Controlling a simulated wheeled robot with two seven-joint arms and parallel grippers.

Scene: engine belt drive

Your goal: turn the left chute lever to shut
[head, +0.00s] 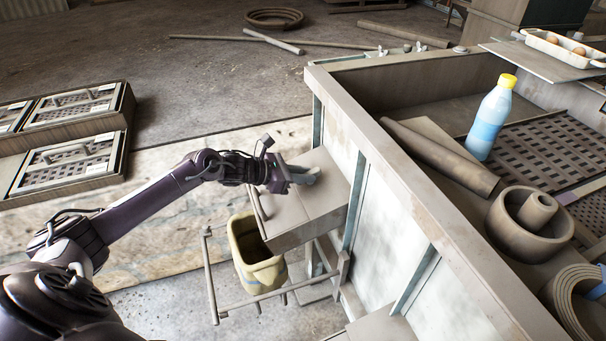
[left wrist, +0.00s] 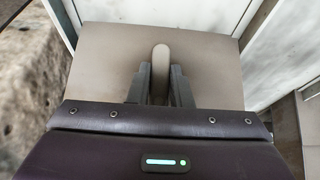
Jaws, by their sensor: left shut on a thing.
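The left chute (head: 300,208) is a grey-brown box on the left side of the large bin. Its lever (left wrist: 161,58) is a pale, round-ended bar that stands out between my fingers in the left wrist view. My left gripper (head: 299,174) is over the chute's top, and it also shows in the left wrist view (left wrist: 160,82). Its two dark fingers are shut on the lever, one on each side. The lever's lower part is hidden by the fingers and the wrist. My right gripper is not in view.
A yellow bucket (head: 256,262) hangs in a rail frame (head: 212,285) below the chute. The bin's wall (head: 400,195) rises close to the right of the gripper. Inside the bin are a bottle (head: 489,120) and a roller (head: 440,157). Crates (head: 70,140) lie at left.

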